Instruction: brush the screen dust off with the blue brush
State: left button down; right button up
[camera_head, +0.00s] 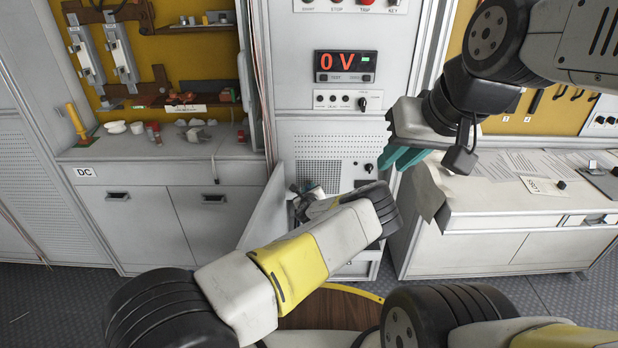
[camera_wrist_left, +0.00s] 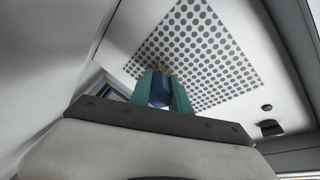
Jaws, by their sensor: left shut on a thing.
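The blue brush (camera_wrist_left: 160,88) is held upright between the two teal fingers of my left gripper (camera_wrist_left: 163,84) in the left wrist view. Its tan tip is in front of the lower edge of the perforated screen (camera_wrist_left: 205,45); I cannot tell whether it touches. In the head view the screen (camera_head: 318,173) is low on the middle cabinet, and my left gripper (camera_head: 305,203) is in front of it, partly hidden by my forearm. No separate dust can be made out. My right gripper (camera_head: 408,158) hangs in front of the right bench with teal fingers; their gap is unclear.
An open cabinet door (camera_head: 268,212) stands just left of my left gripper. A display reading 0 V (camera_head: 346,62) is above the screen. A left bench (camera_head: 170,145) holds small parts, and a right bench (camera_head: 500,190) holds papers. A black knob (camera_wrist_left: 267,107) is right of the screen.

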pick_arm(q)
jog(key=shift+d, duration=3.8)
jog(key=shift+a, duration=3.9)
jog(key=shift+s, duration=2.95)
jog(key=s, duration=0.3)
